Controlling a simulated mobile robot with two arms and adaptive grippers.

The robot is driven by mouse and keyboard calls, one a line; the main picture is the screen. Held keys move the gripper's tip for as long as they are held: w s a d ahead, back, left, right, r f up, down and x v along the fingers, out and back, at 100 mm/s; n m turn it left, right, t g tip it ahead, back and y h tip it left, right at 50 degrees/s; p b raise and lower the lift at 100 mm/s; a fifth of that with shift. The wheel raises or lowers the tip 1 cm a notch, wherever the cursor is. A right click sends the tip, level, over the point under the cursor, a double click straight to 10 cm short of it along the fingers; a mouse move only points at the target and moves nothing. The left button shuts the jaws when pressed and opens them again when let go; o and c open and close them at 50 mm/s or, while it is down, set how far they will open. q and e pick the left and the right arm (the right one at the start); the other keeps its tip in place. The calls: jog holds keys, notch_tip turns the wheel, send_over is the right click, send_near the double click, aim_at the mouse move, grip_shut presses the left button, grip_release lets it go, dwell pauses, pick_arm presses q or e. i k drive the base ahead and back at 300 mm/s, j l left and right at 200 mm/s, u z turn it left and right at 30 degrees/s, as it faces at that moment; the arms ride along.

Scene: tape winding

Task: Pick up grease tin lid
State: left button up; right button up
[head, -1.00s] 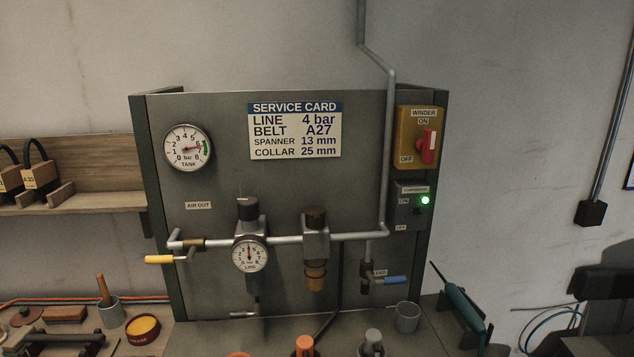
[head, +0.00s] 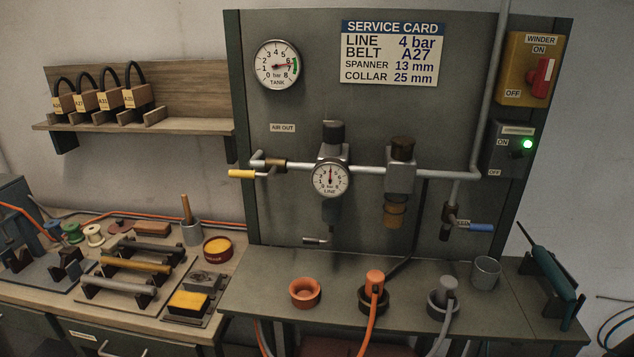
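The red grease tin (head: 217,247) stands on the wooden bench left of the grey panel. Its top shows yellow, which looks like open grease. A flat dark red disc (head: 120,226) lies farther left near the back of the bench and looks like the tin's lid. It is small in the picture, so I cannot be sure. Neither of my grippers is in the head view.
A grey cup (head: 191,233) with a wooden handle stands between disc and tin. A brown block (head: 152,229) and spools (head: 94,235) flank the disc. Racked bars (head: 135,265) lie in front. A shelf (head: 140,125) hangs above.

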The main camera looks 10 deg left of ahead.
aim_at(120, 225)
jog(key=u, duration=1.6)
jog(key=i+j, duration=0.1)
jog(key=j, duration=0.25)
jog(key=i+j+u, duration=0.1)
jog(key=j, duration=0.3)
jog(key=i+j, duration=0.1)
jog(key=j, duration=0.25)
